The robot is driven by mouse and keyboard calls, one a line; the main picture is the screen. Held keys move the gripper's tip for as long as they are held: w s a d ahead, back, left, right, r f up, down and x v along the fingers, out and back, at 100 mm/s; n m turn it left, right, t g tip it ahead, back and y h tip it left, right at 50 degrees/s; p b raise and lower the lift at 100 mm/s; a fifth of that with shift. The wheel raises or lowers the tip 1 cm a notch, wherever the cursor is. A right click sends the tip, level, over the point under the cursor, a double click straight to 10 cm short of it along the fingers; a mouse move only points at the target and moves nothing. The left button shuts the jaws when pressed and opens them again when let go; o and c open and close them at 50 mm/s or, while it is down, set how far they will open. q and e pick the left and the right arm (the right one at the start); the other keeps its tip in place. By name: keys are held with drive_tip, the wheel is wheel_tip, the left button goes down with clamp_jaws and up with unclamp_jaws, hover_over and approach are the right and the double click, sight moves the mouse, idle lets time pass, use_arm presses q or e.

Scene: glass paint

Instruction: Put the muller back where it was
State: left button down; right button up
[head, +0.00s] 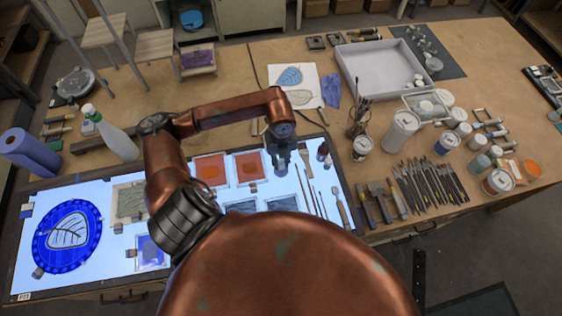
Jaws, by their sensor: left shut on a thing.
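My left gripper (281,158) reaches down over the right part of the lit light table (115,186), just right of two orange-red glass tiles (212,171). It is shut on the muller, which is small, mostly hidden by the fingers and hard to make out. I cannot tell whether the muller touches the surface. Grey tiles (282,204) lie just below the gripper in the picture, partly covered by my body. My right gripper is not in view.
Slim tools (341,209) and a small dark bottle (323,151) are right of the gripper. Jars (400,131) and brushes (432,181) crowd the right.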

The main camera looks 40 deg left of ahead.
use_arm(q)
drive_tip(key=shift+f+b, duration=0.3)
idle(0.5)
drive_tip(key=c, duration=1.7)
unclamp_jaws()
drive_tip(key=shift+c, duration=0.2)
wheel_tip(320, 180, up, 12)
